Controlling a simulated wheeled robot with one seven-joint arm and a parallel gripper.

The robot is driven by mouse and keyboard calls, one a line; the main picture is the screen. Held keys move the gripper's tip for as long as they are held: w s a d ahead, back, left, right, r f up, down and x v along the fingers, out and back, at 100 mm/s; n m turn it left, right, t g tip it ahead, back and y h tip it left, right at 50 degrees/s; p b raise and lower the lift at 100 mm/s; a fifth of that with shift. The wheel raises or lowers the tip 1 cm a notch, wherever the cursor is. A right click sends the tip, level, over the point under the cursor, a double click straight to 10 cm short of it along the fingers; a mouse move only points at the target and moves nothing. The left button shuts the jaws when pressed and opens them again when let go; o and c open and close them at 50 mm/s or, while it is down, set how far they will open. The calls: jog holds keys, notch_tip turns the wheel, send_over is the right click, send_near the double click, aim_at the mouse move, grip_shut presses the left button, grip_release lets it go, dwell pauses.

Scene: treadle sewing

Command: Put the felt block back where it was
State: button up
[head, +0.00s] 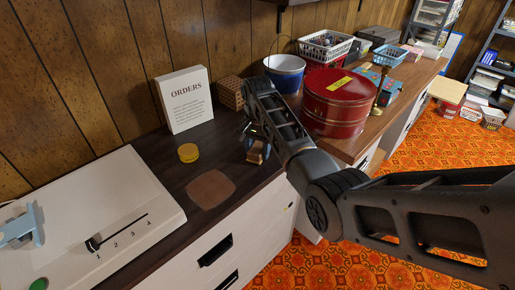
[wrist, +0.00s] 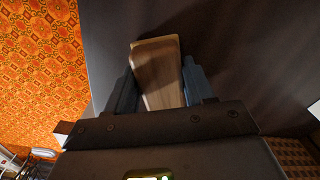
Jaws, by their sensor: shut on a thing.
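The felt block (wrist: 158,72) shows in the wrist view as a brown wood-grained block with a thin yellowish edge at its far end. My gripper (wrist: 160,88) is shut on it, one finger against each side. In the head view the block (head: 256,152) is small and partly hidden by my gripper (head: 254,146), over the dark counter, right of the yellow disc. Whether it touches the counter I cannot tell. A brown rounded patch (head: 211,189) lies bare on the counter, nearer and to the left of the block.
A white ORDERS sign (head: 186,99) and a brown patterned box (head: 230,93) stand at the wall. A yellow round disc (head: 188,153) lies on the counter. A red tin (head: 339,103) and blue bucket (head: 285,73) stand right. A white panel with a slider (head: 105,215) is left.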

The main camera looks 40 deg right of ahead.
aim_at(257, 148)
jog(key=shift+f, duration=0.15)
jog(key=o, duration=1)
notch_tip(257, 148, up, 12)
jog(key=p, duration=0.1)
jog(key=shift+r, duration=0.2)
